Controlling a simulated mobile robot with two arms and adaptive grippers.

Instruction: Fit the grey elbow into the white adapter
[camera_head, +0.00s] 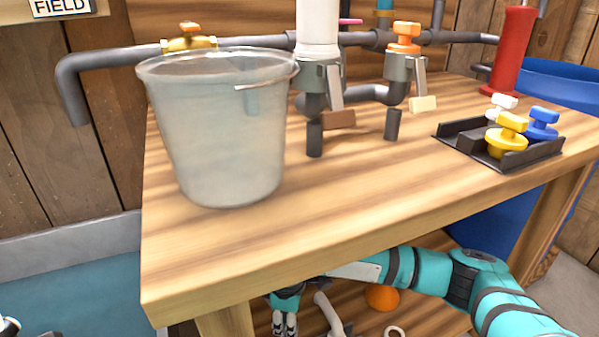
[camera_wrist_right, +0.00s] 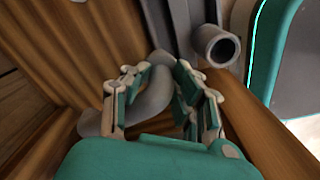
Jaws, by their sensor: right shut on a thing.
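My right gripper (camera_head: 285,325) is low under the front edge of the wooden table, fingers downward. In the right wrist view its fingers (camera_wrist_right: 163,85) are on both sides of a curved light-grey pipe piece, which looks like the grey elbow (camera_wrist_right: 152,98), and are shut on it. The fingers hide part of it. A grey tube (camera_wrist_right: 217,46) with an open round end is just beyond, apart from the fingers. I cannot tell which piece is the white adapter; a white cylinder (camera_head: 318,28) stands upright above a grey pipe fitting at the table's back. Only a small piece, possibly my left gripper, shows at the lower left.
A translucent bucket (camera_head: 220,130) stands on the table's left. A black tray (camera_head: 470,153) with yellow, blue and white valve handles is at the right. Below are an orange ball (camera_head: 382,298), a light-grey curved pipe (camera_head: 327,311) and a white ring (camera_head: 395,331). The tabletop's front is clear.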

